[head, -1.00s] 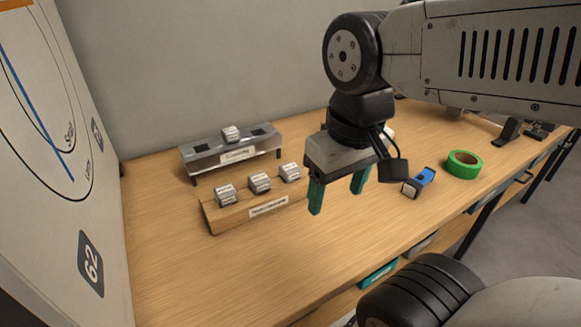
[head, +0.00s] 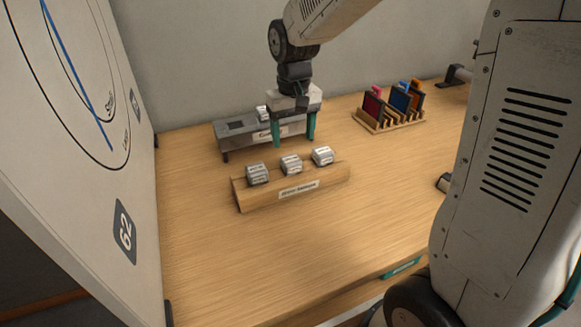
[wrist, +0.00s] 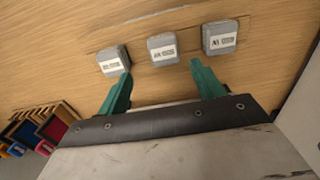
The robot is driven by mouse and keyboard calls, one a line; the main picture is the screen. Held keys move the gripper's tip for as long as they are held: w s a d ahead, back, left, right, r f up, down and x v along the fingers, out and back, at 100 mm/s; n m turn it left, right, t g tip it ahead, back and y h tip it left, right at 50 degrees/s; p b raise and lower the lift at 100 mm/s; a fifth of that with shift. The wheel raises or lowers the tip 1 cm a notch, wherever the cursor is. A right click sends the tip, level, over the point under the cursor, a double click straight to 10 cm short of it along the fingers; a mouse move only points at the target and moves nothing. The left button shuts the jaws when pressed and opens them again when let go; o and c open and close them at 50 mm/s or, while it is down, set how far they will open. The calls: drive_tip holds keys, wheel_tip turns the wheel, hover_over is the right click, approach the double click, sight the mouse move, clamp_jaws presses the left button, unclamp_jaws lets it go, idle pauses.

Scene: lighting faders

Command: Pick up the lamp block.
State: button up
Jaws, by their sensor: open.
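Three small grey blocks with white labels sit in a row on a low wooden holder (head: 240,196): a left block (head: 257,174), a middle block (head: 291,164) and a right block (head: 323,155). A fourth grey block (head: 262,112) sits on a grey metal stand (head: 236,142) behind, partly hidden by my gripper. The labels are too small to tell which is the lamp block. My gripper (head: 293,143) is open and empty, with teal fingers pointing down in front of the stand, behind the holder. In the wrist view, my open fingers (wrist: 160,68) point toward three blocks, the middle one (wrist: 162,48) between them.
A wooden rack (head: 377,125) with several coloured frames stands at the back right. A white panel (head: 90,170) rises at the left edge. The wooden table (head: 290,245) is clear in front of the holder. A grey wall stands behind.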

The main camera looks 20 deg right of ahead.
sight(291, 159)
drive_tip(key=f, duration=0.7)
drive_tip(key=shift+s+a, duration=0.15)
drive_tip(key=shift+a, duration=0.2)
drive_tip(key=c, duration=1)
